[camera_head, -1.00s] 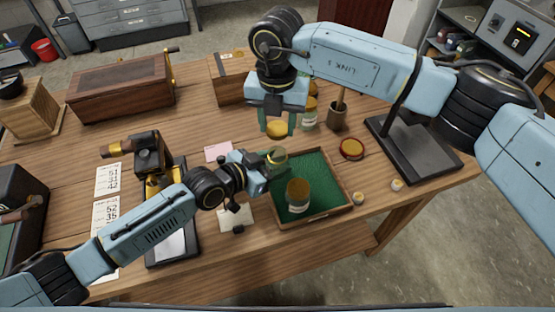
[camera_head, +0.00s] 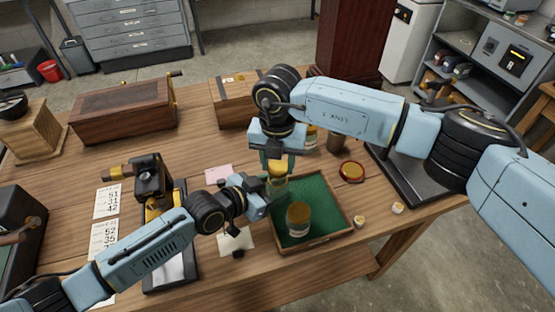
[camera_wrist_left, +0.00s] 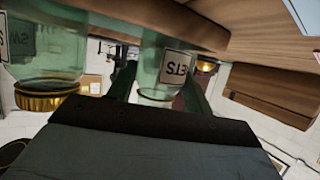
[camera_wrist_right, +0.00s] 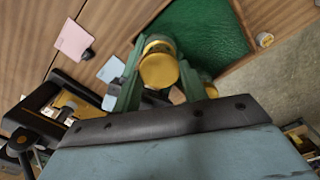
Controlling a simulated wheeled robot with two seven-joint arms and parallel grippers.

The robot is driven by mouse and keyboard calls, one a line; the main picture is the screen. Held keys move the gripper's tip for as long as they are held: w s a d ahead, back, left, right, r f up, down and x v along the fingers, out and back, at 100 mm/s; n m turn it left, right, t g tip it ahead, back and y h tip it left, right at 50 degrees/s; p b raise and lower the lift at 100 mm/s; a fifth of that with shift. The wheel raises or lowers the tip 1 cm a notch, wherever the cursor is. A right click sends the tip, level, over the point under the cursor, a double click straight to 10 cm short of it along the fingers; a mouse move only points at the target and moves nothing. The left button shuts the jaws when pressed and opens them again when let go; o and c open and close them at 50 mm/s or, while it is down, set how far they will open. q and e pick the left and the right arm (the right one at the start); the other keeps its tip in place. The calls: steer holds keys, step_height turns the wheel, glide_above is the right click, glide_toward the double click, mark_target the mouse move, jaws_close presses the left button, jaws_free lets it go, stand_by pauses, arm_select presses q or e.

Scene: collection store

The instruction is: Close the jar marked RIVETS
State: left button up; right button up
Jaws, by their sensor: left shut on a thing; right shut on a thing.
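The clear green glass jar (camera_head: 278,187) is held upright by my left gripper (camera_head: 268,194) at the back left of the green-lined tray (camera_head: 345,213). My right gripper (camera_head: 277,164) points down from above and is shut on a yellow lid (camera_head: 277,169). The lid is right over the jar's mouth and also shows between the fingers in the right wrist view (camera_wrist_right: 158,70). I cannot tell whether lid and rim touch.
A second jar with a brownish-gold lid (camera_head: 298,213) stands in the tray; its label seems to start "SW" in the left wrist view.

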mark_target(278, 187)
steer(key=shift+f, duration=0.75)
steer(key=shift+f, duration=0.55)
steer(key=m, duration=1)
steer(key=shift+a, duration=0.1)
steer(key=m, duration=0.3)
steer(key=shift+m, duration=0.3)
steer(key=m, duration=0.4)
steer(key=shift+w, duration=0.1)
steer(key=m, duration=0.1)
steer(key=a+m, duration=0.1)
steer(key=m, duration=0.1)
steer(key=shift+a+r, duration=0.15)
steer(key=shift+d+m, duration=0.5)
steer(key=shift+m, duration=0.5)
